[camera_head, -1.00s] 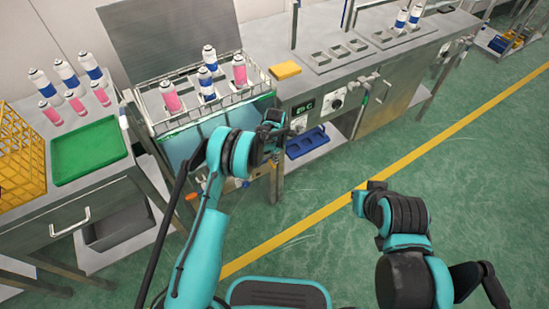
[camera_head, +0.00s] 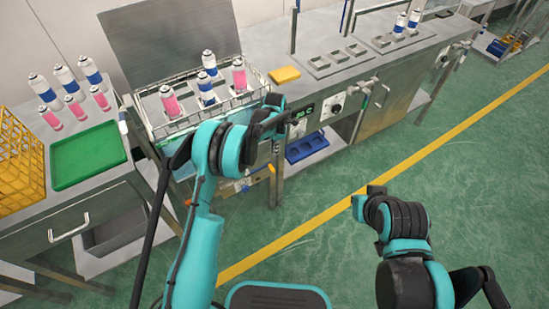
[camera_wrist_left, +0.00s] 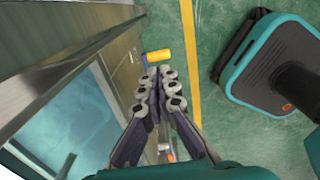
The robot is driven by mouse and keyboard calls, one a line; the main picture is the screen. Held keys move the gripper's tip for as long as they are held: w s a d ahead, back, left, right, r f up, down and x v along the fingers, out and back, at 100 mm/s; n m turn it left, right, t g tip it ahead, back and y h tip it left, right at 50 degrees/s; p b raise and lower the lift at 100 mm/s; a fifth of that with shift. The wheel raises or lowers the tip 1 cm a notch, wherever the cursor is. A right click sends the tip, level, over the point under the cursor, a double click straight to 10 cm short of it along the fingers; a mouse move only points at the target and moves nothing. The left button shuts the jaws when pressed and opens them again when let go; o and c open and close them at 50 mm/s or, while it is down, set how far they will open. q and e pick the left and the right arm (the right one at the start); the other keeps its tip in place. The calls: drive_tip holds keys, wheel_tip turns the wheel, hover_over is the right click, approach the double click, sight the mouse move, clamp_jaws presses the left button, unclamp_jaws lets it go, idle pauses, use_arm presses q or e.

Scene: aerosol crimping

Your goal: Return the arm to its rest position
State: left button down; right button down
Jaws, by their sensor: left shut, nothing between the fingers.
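My left arm reaches up from the bottom in the head view, and its gripper (camera_head: 276,102) is over the front edge of the wire-fenced bath. In the left wrist view the two dark finger rows (camera_wrist_left: 163,75) lie together, shut and empty, with a drop to the green floor beyond. My right arm (camera_head: 395,218) is bent over the floor at right. Whether its gripper is open or shut cannot be made out.
The wire basket (camera_head: 175,120) holds several pink and blue cans (camera_head: 239,76). A green tray (camera_head: 90,155), a yellow crate (camera_head: 18,170) and more cans (camera_head: 65,77) stand on the left table. A yellow block (camera_head: 284,74) lies beside the basket. The floor (camera_head: 480,150) at right is clear.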

use_arm(q)
drive_tip(key=s+a+r+m+t, duration=0.15)
drive_tip(key=s+r+m, duration=0.25)
drive_tip(key=r, duration=0.4)
drive_tip(key=s+a+r+m+t, duration=0.1)
drive_tip(key=s+a+r+m, duration=0.25)
drive_tip(key=r, duration=0.35)
drive_tip(key=s+a+r+m+t, duration=0.1)
drive_tip(key=s+a+r+m, duration=0.2)
drive_tip(key=r, duration=0.5)
drive_tip(key=s+a+m+t, duration=0.2)
drive_tip(key=s+m, duration=0.5)
drive_tip(key=s, duration=0.4)
drive_tip(key=s+a+r+m+t, duration=0.1)
drive_tip(key=s+a+m, duration=0.1)
drive_tip(key=s+m, duration=0.5)
drive_tip(key=s, duration=0.4)
drive_tip(key=shift+s+r+m+t, duration=0.25)
drive_tip(key=shift+s+m+t, duration=0.1)
